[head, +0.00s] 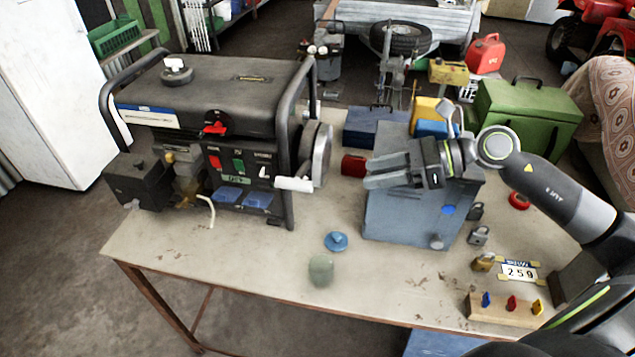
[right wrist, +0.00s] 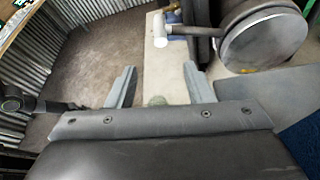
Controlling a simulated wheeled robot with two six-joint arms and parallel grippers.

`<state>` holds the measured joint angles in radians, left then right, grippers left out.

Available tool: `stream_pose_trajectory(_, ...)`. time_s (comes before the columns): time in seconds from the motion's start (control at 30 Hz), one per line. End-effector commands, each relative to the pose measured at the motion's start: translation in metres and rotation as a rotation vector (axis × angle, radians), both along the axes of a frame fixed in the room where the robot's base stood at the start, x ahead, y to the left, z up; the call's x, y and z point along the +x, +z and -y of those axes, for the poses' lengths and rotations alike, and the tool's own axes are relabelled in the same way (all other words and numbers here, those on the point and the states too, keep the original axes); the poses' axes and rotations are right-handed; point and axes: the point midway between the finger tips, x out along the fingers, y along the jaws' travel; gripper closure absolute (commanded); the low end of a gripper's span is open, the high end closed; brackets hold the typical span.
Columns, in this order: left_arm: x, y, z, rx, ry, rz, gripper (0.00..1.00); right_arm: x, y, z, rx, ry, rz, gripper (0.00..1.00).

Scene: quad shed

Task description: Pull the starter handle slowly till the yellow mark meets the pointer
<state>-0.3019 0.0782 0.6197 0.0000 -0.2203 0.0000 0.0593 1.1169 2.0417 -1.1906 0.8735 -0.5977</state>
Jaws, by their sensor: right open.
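The generator (head: 215,95) stands on the left of the workbench. Its round grey starter housing (head: 318,155) is on its right end and also shows in the right wrist view (right wrist: 262,38). The white starter handle (head: 294,184) sticks out beside the housing; in the right wrist view the handle (right wrist: 160,32) lies ahead of the fingertips. My right gripper (head: 368,171) is open and empty, to the right of the handle and apart from it. It also shows in the right wrist view (right wrist: 160,76).
A blue-grey metal box (head: 405,215) stands below my right gripper. A blue knob-like piece (head: 336,241) and a greenish lump (head: 321,270) lie on the workbench (head: 240,265). Padlocks (head: 479,236) and a wooden key block (head: 500,312) sit at the right. The front left is clear.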

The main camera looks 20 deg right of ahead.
Motion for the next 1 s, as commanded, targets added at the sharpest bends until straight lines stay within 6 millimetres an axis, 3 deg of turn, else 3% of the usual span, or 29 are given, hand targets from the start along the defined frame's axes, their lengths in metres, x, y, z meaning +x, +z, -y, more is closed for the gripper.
stream_pose_trajectory(1.0,0.002,0.026,-0.002,0.002,-0.001,0.003,1.0,0.046,-0.035,-0.082,0.005,-0.002,-0.001,0.53)
